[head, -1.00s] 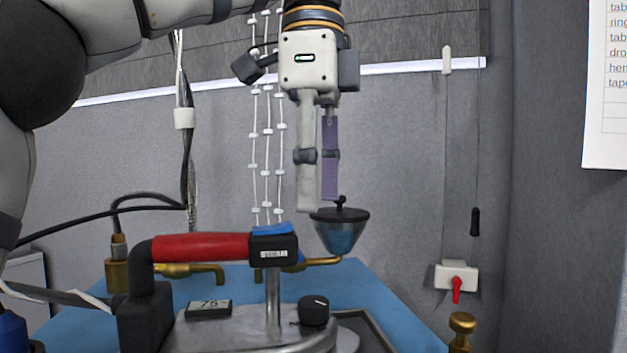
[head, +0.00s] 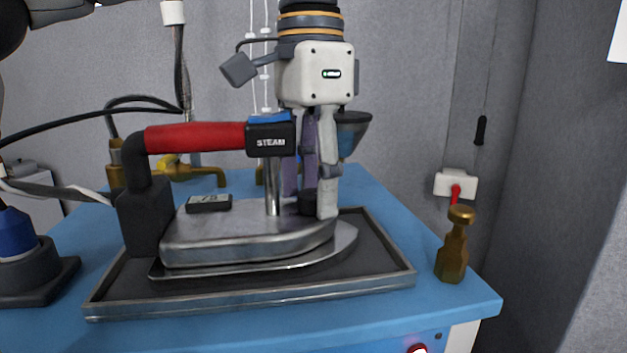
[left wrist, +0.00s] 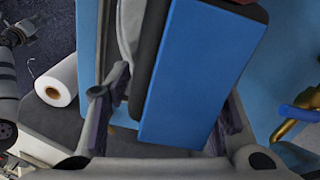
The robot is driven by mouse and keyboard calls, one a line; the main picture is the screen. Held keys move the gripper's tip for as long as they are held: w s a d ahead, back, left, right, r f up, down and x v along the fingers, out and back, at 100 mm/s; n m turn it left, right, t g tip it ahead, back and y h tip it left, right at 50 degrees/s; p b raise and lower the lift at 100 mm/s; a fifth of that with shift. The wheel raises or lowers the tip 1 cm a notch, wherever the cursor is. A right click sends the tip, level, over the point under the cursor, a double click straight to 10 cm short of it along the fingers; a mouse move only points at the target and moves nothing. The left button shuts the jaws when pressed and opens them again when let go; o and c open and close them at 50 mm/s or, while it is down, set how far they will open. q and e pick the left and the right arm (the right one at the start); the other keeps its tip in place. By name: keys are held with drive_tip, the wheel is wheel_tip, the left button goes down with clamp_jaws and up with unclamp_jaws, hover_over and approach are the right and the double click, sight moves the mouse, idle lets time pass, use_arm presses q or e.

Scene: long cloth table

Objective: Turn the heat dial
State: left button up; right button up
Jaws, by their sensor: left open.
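The dial is a small black knob (head: 308,203) on top of the steam iron (head: 240,232), near its front end. The iron has a red handle (head: 196,136) with a black STEAM block (head: 270,142). My left gripper (head: 309,205) points down with open fingers, one on each side of the knob. I cannot tell whether the fingers touch it. In the left wrist view my left gripper (left wrist: 168,125) shows both fingers apart, with a blue pad (left wrist: 190,75) covering much of the view. The knob is not visible there. My right gripper is not in view.
The iron stands on a dark rimmed tray (head: 385,285) on the blue table (head: 440,305). A small display (head: 209,203) sits on the iron. A brass fitting (head: 453,250) stands at the right edge. A funnel-like cup (head: 352,132) is behind my gripper.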

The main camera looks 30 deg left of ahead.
use_arm(q)
clamp_jaws()
drive_tip(key=shift+s+r, duration=0.1)
drive_tip(key=shift+m, duration=0.7)
drive_tip(key=shift+m+p, duration=0.3)
drive_tip(key=shift+m, duration=2.1)
unclamp_jaws()
